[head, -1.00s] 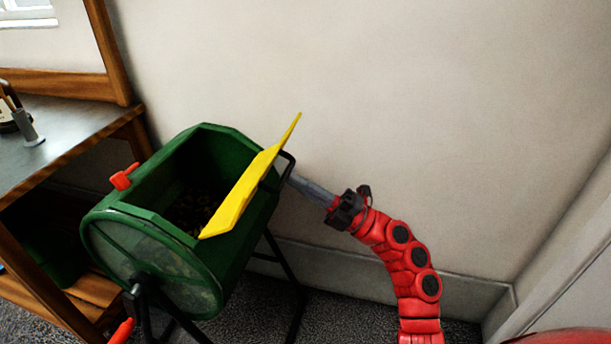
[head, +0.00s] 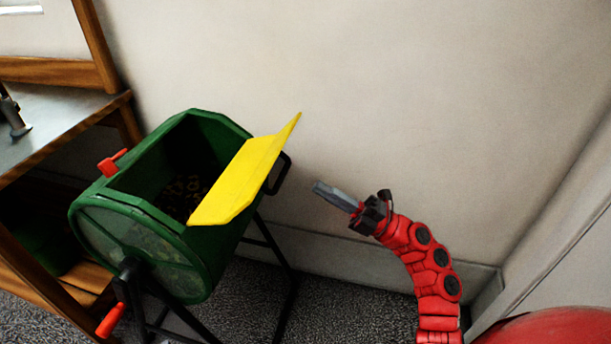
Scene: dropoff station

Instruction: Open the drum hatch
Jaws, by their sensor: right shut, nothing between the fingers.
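The green drum (head: 140,240) stands on a black frame at the left of the head view. Its yellow hatch (head: 243,178) is swung open, tilted up and out to the right. The opening is uncovered, and brown bits show inside. A black handle (head: 280,174) sits on the hatch's far side. A red latch (head: 112,162) is on the drum's left rim. My right gripper (head: 318,187) is shut and empty, to the right of the handle and apart from it. My left gripper is not in view.
A wooden bench with a dark top (head: 60,120) stands close on the left. A red crank handle (head: 111,320) sticks out at the drum's lower front. A wall runs behind, and another wall closes the right side.

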